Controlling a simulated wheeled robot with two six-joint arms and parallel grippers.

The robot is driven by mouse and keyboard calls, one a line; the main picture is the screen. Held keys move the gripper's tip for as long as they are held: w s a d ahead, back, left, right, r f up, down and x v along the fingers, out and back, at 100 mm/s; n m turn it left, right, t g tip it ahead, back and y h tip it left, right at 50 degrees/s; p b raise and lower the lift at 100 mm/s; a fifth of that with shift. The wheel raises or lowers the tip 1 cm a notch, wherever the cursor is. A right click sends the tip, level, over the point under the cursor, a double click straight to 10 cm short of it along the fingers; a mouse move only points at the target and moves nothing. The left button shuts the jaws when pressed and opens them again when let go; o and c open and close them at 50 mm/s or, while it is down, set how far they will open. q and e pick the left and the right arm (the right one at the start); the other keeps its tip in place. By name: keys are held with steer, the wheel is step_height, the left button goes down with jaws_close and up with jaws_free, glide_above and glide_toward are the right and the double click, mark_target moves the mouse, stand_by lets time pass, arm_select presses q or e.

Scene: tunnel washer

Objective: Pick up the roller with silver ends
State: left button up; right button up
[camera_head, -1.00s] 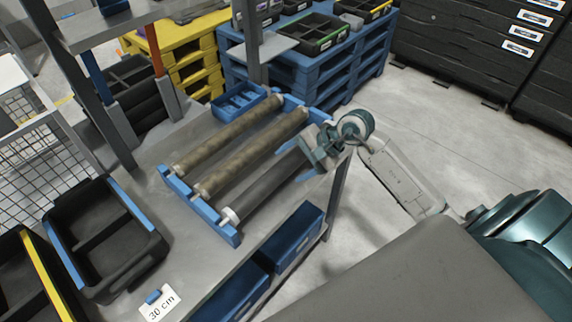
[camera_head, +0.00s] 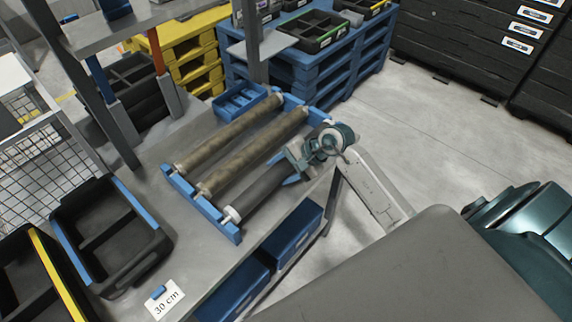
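Three long rollers lie side by side on a blue rack (camera_head: 222,225) on a grey table. The nearest roller (camera_head: 262,190) is dark grey, with a pale, whitish or silvery left end (camera_head: 231,214). The middle roller (camera_head: 250,152) and the far roller (camera_head: 228,134) are brownish, with small light ends. My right gripper (camera_head: 289,168) is at the right part of the dark roller, above or against it. My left gripper is not in view.
A black bin with a blue edge (camera_head: 146,207) and a "30 cm" card (camera_head: 165,299) are on the table's left. Blue bins (camera_head: 292,236) sit below its near edge. A grey post (camera_head: 252,45) and shelf stand behind. Floor at right is clear.

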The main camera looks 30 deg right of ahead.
jaws_close()
steer(key=shift+w, duration=0.1)
